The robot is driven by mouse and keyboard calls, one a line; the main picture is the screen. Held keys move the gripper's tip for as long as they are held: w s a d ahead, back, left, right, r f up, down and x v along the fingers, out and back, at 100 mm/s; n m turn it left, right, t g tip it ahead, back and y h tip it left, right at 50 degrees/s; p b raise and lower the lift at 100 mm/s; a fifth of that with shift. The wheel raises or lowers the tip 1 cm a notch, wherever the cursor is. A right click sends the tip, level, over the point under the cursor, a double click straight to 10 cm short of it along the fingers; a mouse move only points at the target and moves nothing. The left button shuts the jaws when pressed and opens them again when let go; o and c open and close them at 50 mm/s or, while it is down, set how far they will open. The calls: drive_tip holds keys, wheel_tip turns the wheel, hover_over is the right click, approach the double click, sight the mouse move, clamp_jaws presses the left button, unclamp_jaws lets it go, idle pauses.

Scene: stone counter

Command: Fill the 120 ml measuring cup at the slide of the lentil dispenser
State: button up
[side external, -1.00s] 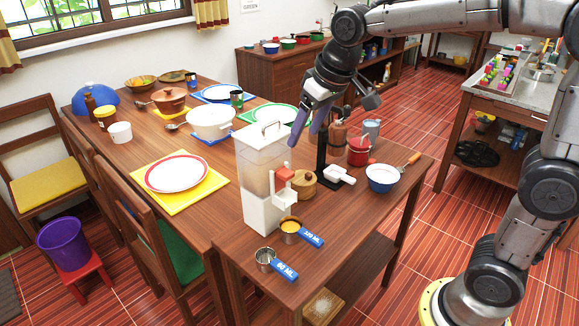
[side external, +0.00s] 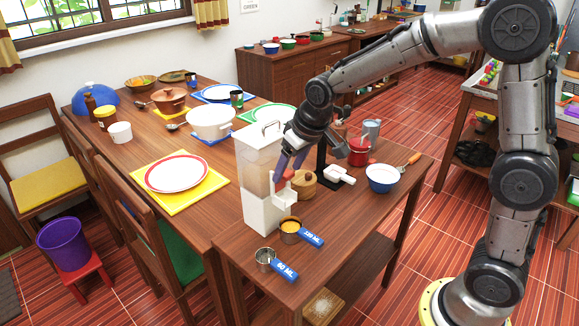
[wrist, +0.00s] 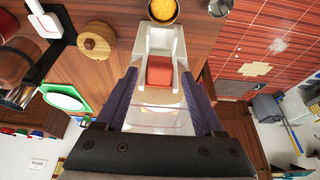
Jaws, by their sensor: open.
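The lentil dispenser (side external: 262,211) is a white box with a clear hopper, standing at the table corner. Its red slide (wrist: 159,73) shows in the wrist view and is partly hidden by my gripper in the side view. The 120 ml measuring cup (side external: 291,231), with a blue handle, stands on the table by the dispenser's spout. Yellow-orange lentils (wrist: 162,9) show in it. My gripper (wrist: 159,82) is open, its fingers on either side of the red slide; I cannot tell whether they touch it. In the side view my gripper (side external: 280,176) is at the dispenser's front.
A 60 ml cup (side external: 265,260) stands nearer the table edge. The table in front of the bowl is clear.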

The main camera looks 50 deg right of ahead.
clamp_jaws()
idle(1.4)
